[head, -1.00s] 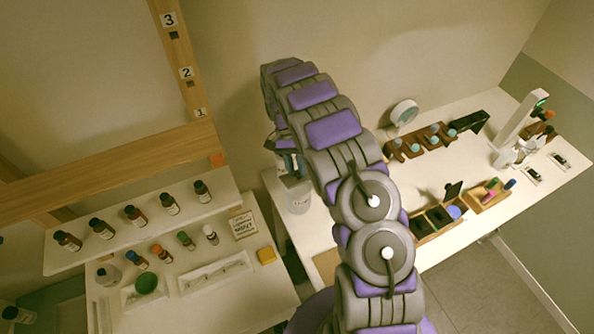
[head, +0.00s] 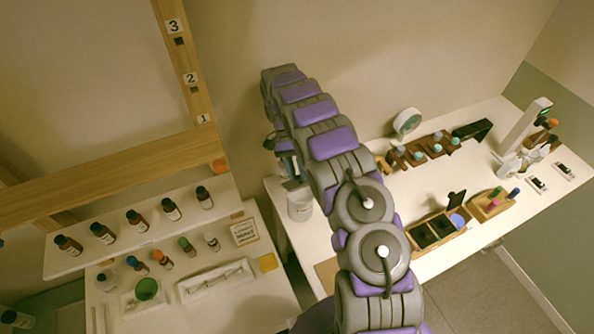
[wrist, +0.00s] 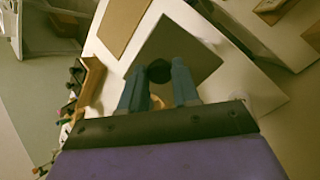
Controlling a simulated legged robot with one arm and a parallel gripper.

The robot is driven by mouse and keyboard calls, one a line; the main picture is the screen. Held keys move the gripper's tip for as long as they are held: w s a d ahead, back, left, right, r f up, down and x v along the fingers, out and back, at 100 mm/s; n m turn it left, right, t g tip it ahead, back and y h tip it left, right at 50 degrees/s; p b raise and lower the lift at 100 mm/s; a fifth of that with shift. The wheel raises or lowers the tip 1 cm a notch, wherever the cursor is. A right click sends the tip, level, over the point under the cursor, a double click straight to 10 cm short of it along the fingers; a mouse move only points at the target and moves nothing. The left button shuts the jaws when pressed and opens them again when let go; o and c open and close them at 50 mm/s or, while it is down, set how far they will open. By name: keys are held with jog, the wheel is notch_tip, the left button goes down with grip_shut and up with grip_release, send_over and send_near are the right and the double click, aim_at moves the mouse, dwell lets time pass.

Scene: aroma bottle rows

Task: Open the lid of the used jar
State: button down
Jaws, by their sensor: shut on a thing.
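The used jar (head: 300,207) is a whitish round pot at the left end of the right-hand white table in the head view. My gripper (wrist: 158,74) is shut on the dark knob of a square grey lid (wrist: 186,50) in the wrist view. In the head view my gripper (head: 289,167) is just above the jar, partly hidden by my arm. The lid fills the space past the fingertips. I cannot tell for sure how far it is clear of the jar's rim.
A shelf with dark bottles (head: 135,218) and a tray (head: 215,280) stand at the left. On the right table are a wooden vial rack (head: 425,150), an open box (head: 433,232) and a white stand (head: 525,135). A brown mat (wrist: 123,25) lies by the lid.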

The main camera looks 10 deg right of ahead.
jog(key=c, duration=1.3)
grip_release()
jog(key=shift+f, duration=0.1)
jog(key=o, duration=0.3)
jog(key=shift+w+f, duration=0.15)
jog(key=shift+w, duration=0.1)
jog(key=shift+o, duration=0.9)
jog(key=shift+s, duration=0.2)
jog(key=shift+d, duration=0.1)
